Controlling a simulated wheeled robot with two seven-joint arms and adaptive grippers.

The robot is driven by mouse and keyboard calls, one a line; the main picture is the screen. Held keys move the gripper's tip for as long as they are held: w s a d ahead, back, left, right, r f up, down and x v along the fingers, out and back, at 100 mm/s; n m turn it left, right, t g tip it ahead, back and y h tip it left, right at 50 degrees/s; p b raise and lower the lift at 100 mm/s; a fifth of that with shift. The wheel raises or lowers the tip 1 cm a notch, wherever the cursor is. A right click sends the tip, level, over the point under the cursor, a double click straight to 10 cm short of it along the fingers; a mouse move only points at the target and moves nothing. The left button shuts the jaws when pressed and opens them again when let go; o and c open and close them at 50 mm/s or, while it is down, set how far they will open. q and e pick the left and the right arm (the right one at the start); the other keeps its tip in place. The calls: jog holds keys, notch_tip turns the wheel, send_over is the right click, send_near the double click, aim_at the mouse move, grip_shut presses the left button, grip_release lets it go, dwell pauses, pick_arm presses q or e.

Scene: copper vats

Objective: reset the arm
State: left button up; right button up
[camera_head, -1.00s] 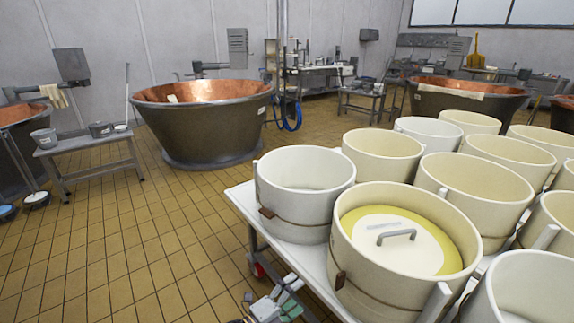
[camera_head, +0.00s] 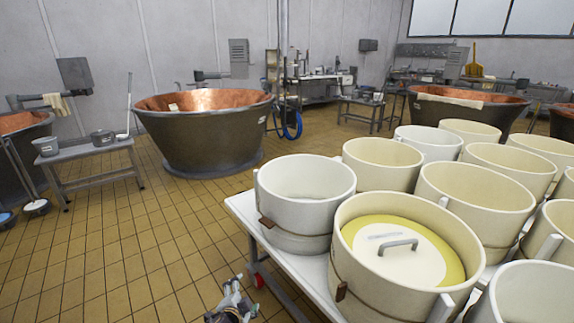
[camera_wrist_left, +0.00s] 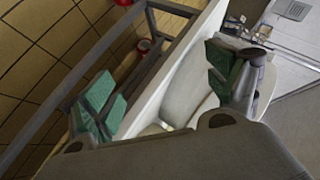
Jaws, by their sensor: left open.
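My left gripper (camera_head: 232,303) shows at the bottom edge of the head view, low over the tiled floor. It is left of the near corner of the white table (camera_head: 300,272). In the left wrist view my left gripper (camera_wrist_left: 165,92) has its green-padded fingers spread wide. No object is held between them; the pale table edge (camera_wrist_left: 178,75) shows in the gap, and I cannot tell how far behind it lies. Most of the left arm is hidden below the head view. My right gripper is in neither view.
Several round moulds crowd the table; the nearest (camera_head: 350,293) holds a yellow mass under a handled lid (camera_head: 398,258). A copper vat (camera_head: 205,135) and a side bench (camera_head: 90,153) stand farther back. Tiled floor (camera_head: 140,240) left of the table is clear.

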pick_arm(q)
jog(key=s+a+f+n+g, duration=0.1)
jog(key=s+f+n+g, duration=0.2)
jog(key=s, duration=0.6)
jog(key=s+a+f+n+g+p, duration=0.1)
jog(key=s+a+f+n+g, duration=0.1)
jog(key=s+f, duration=0.6)
jog(key=s+a+f+n+g, duration=0.1)
jog(key=s+f+n+g, duration=0.3)
jog(key=s, duration=0.7)
jog(key=shift+a+f+n+g, duration=0.15)
jog(key=shift+f+n+g, duration=0.3)
jog(key=shift+f, duration=0.3)
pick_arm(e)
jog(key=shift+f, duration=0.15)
pick_arm(q)
jog(key=shift+p, duration=0.4)
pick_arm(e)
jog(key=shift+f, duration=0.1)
